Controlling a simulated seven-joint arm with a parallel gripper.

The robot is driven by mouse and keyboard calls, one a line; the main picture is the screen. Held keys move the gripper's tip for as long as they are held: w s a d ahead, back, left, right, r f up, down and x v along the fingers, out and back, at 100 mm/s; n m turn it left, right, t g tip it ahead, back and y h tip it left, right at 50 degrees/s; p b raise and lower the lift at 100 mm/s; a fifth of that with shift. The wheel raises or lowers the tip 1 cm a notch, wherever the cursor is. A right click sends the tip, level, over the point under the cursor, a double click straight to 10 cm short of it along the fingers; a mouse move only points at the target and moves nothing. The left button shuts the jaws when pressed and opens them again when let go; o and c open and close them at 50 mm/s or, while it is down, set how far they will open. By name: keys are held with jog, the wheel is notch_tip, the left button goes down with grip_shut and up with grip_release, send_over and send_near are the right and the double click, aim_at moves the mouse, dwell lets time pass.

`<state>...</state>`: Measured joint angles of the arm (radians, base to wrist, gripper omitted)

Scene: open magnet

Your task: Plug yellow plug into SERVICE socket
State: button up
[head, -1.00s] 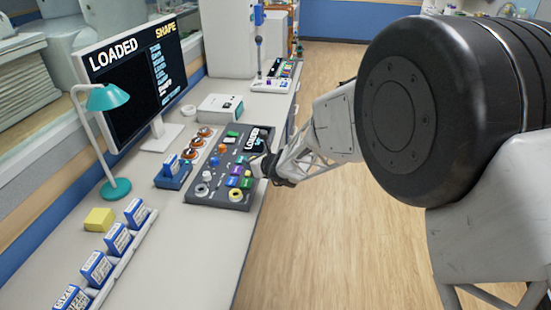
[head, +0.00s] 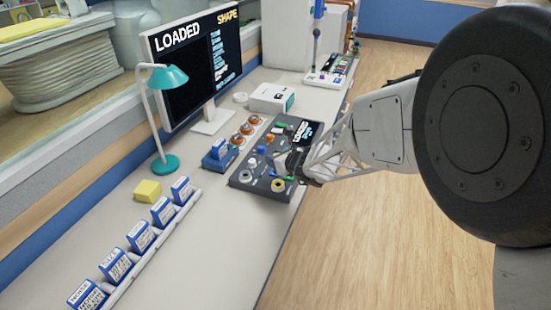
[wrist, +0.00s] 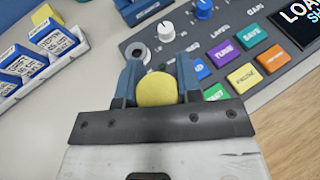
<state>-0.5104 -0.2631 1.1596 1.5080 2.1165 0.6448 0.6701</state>
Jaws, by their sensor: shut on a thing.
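My gripper (wrist: 158,90) is shut on a round yellow plug (wrist: 156,90), which sits between its two blue fingers. In the head view my gripper (head: 296,166) is over the right part of the dark control panel (head: 262,186), near its front edge. The held plug cannot be made out there. Two ring-shaped sockets show on the panel, a grey one (head: 247,178) and a yellow one (head: 278,185). The grey ring also shows in the wrist view (wrist: 137,50), left of the fingers. The yellow ring does not show in the wrist view. I cannot read a SERVICE label.
Coloured buttons (wrist: 246,77) and knobs (wrist: 166,31) crowd the panel beside the fingers. A rack of blue-and-white cartridges (head: 140,238) stands on the desk, with a yellow block (head: 148,190) behind it. A teal lamp (head: 165,163) stands farther back. The desk in front is clear.

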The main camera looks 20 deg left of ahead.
aim_at(275, 181)
jog(key=shift+f, duration=0.15)
jog(key=shift+f, duration=2.7)
jog(key=shift+f, duration=0.6)
jog(key=o, duration=0.6)
jog(key=shift+o, duration=0.2)
jog(key=shift+d, duration=0.1)
jog(key=v, duration=1.1)
dwell(0.7)
jog(key=shift+r, duration=0.2)
dwell(0.6)
